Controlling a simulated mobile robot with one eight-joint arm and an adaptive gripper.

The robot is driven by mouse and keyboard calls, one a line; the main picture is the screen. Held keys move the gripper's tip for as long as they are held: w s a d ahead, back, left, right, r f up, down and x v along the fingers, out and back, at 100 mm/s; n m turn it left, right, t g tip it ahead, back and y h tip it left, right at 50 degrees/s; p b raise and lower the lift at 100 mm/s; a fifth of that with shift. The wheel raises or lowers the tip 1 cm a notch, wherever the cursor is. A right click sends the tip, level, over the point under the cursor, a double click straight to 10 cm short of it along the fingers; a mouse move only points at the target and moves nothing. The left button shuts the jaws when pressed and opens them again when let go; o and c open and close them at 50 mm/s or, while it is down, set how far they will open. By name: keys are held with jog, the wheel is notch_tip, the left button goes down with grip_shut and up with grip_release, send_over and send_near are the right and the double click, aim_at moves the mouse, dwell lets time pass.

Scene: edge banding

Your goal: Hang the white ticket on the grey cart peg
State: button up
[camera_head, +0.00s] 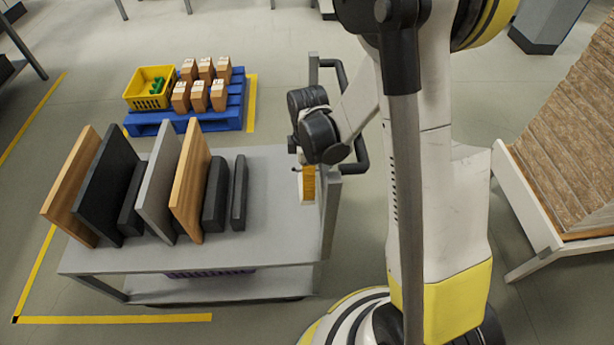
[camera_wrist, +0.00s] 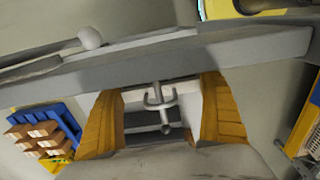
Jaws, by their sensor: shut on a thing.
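My gripper (camera_wrist: 163,112) is shut on the white ticket (camera_wrist: 187,98), which shows as a pale piece between its two yellow fingers. A light peg-like piece with a curved crossbar and a rounded end (camera_wrist: 165,129) shows between the fingers, in front of the ticket; I cannot tell whether it passes through the ticket. In the head view my gripper (camera_head: 308,184) points down at the right end of the grey cart (camera_head: 275,225), by its handle. A small dark knob shows just left of the fingers. The ticket is mostly hidden there.
Upright wood, black and grey panels (camera_head: 160,180) stand on the cart's left and middle. A grey cart rail (camera_wrist: 240,52) crosses the wrist view close to the fingers. A blue pallet (camera_head: 236,112) with brown blocks and a yellow crate (camera_head: 140,98) lies behind.

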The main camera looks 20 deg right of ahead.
jog(key=o, duration=0.6)
jog(key=shift+o, duration=0.2)
notch_tip(320, 180, up, 12)
jog(key=shift+f, duration=0.1)
jog(key=shift+s+r, duration=0.15)
jog(key=shift+r, duration=0.25)
jog(key=s+a+r+m+t, duration=0.1)
jog(key=s+r+m+t, duration=0.6)
jog(key=s+r+m, duration=0.3)
jog(key=shift+s+a+m, duration=0.3)
jog(key=shift+s+m, duration=0.7)
jog(key=shift+m, duration=1.2)
